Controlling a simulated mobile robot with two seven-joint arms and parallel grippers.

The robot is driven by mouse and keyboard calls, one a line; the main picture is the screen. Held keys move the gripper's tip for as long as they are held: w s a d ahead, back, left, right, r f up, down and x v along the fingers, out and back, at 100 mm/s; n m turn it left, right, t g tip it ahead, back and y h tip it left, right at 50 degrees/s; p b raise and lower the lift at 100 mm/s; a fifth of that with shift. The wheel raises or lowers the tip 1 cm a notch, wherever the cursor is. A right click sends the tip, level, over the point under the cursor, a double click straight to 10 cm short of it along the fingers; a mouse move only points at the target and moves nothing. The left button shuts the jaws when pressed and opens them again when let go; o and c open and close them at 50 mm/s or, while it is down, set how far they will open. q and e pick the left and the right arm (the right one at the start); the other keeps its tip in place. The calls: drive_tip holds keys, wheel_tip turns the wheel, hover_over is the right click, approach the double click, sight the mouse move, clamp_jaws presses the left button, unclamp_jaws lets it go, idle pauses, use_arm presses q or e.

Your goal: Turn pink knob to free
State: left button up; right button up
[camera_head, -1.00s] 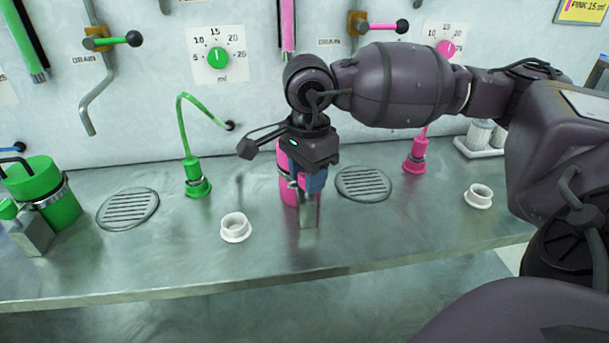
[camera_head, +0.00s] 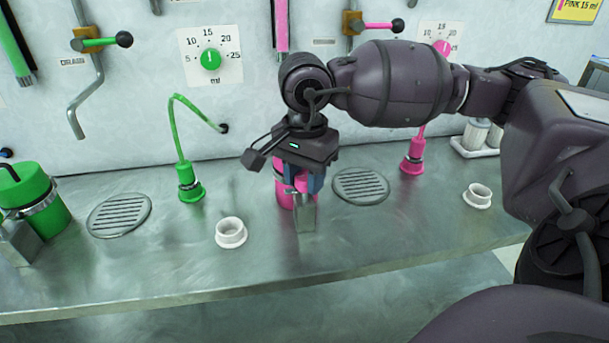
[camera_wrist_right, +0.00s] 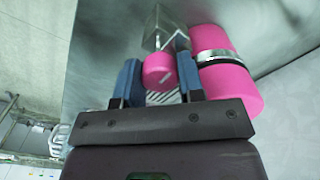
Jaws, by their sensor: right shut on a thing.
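A small pink knob (camera_wrist_right: 158,70) with a pale line on its face sits at a metal block (camera_wrist_right: 165,27), beside a pink canister (camera_wrist_right: 228,75) with a metal band. In the head view the canister (camera_head: 283,196) and block (camera_head: 305,216) stand on the counter, partly hidden by my right gripper. My right gripper (camera_head: 301,184) points down with its blue fingers on either side of the knob, shut on it; the fingers (camera_wrist_right: 158,80) also show in the wrist view. A pink dial (camera_head: 443,47) on the wall is partly hidden by my arm. My left gripper is not in view.
Round drain grates (camera_head: 361,186) and (camera_head: 119,215), a white ring cup (camera_head: 231,232) and another (camera_head: 478,195) are on the steel counter (camera_head: 350,245). A green canister (camera_head: 38,200) stands left. Green (camera_head: 190,185) and pink (camera_head: 412,158) spouts stand behind. The front counter is clear.

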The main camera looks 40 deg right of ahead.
sight(305, 176)
drive_tip(key=shift+r, duration=0.1)
drive_tip(key=o, duration=0.9)
drive_tip(key=shift+r, duration=0.1)
wheel_tip(305, 176, up, 11)
drive_tip(key=shift+f+p, duration=0.2)
drive_tip(key=shift+p, duration=0.6)
